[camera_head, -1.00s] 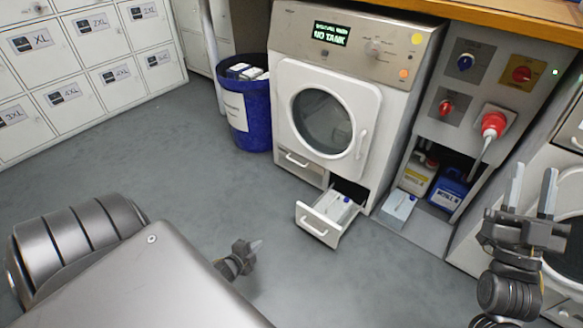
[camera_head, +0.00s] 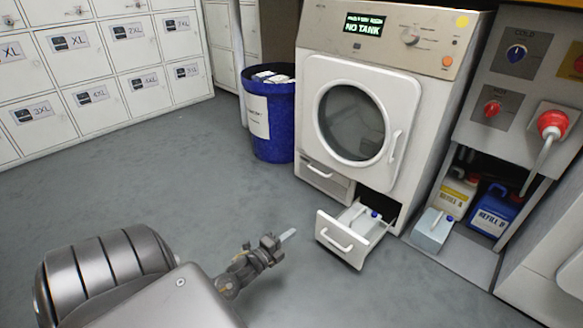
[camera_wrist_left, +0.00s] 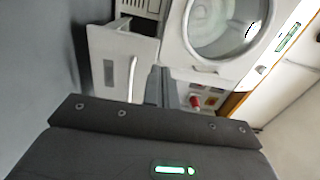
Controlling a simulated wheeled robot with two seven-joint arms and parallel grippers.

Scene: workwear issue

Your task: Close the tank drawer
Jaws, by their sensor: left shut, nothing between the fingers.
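The tank drawer (camera_head: 342,240) is pulled out at the foot of the white machine, with its handle facing out. My right gripper is not in view.
The machine (camera_head: 400,120) has a closed round door, and its display (camera_head: 364,24) reads "NO TANK". A blue bin (camera_head: 272,130) stands left of it. A pale container (camera_head: 432,232) and refill canisters (camera_head: 495,212) stand right of the drawer. Open floor (camera_head: 220,200) lies in front.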

